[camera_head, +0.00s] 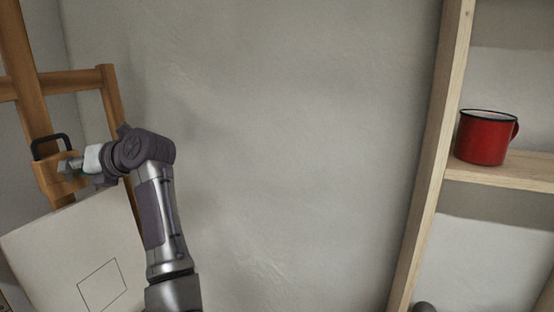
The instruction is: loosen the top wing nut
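A wooden easel (30,95) stands at the left with a pale canvas (50,255) on it. A wooden block (47,178) of the easel sits at the canvas's top edge, with a black loop handle (52,139) above it. My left gripper (73,166) is at the right part of this block, with its arm rising from below. The gripper is small and seen from the side, so I cannot tell whether its fingers are closed on anything. I cannot make out the top wing nut; the gripper may cover it. My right gripper is not in view.
A wooden shelf unit (432,150) stands at the right. A red enamel mug (483,138) with a dark rim stands on its shelf board (500,172). The space before the plain plaster wall (290,130) between easel and shelf is free.

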